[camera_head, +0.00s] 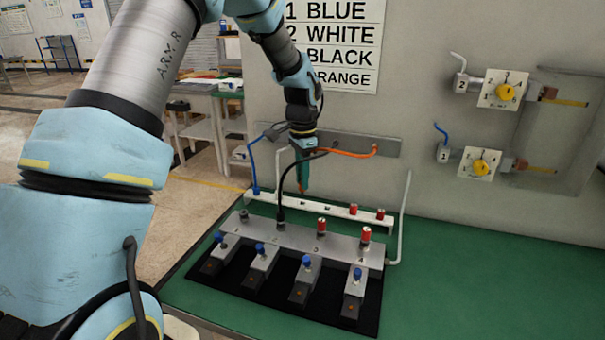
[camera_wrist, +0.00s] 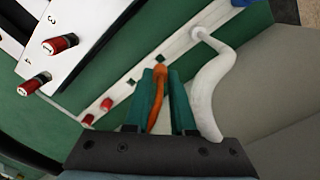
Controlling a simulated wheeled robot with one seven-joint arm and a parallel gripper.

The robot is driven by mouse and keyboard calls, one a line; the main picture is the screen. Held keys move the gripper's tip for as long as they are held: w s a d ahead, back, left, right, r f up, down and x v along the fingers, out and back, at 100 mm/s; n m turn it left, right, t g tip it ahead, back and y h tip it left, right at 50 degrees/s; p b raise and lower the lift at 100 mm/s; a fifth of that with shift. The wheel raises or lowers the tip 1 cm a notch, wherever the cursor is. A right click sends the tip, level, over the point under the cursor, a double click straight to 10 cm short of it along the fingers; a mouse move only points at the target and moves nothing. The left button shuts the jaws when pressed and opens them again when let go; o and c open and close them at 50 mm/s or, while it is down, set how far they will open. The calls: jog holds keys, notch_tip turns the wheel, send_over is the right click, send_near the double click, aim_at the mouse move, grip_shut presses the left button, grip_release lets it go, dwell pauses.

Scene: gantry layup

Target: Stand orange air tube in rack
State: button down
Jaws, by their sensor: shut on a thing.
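My gripper (camera_head: 303,178) is shut on the orange air tube, with its green fingers pointing down over the rack. The orange tube (camera_head: 350,153) runs right from the gripper; its lower end shows between the fingers in the wrist view (camera_wrist: 160,85). The white rack (camera_head: 330,209) is a long strip behind the manifold. In the wrist view the tube's tip appears close to a dark hole in the rack (camera_wrist: 148,67); I cannot tell whether it has entered. A blue tube (camera_head: 254,172) stands at the rack's left end, with a white tube (camera_wrist: 207,85) beside it.
Red caps (camera_head: 353,210) sit toward the rack's right end. A grey manifold (camera_head: 300,239) stands in front, with blue-knobbed valves and red caps on ports 3 and 4. A black tube (camera_head: 281,195) reaches the manifold close to my gripper. Green bench (camera_head: 450,290) is clear at right.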

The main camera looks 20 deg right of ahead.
jog(key=shift+f, duration=0.75)
jog(key=shift+f+b, duration=0.65)
jog(key=shift+f, duration=0.7)
dwell(1.6)
jog(key=c, duration=0.7)
grip_release()
notch_tip(320, 180, up, 11)
jog(key=b, duration=0.2)
jog(key=shift+f+b, duration=0.1)
jog(key=shift+b, duration=0.25)
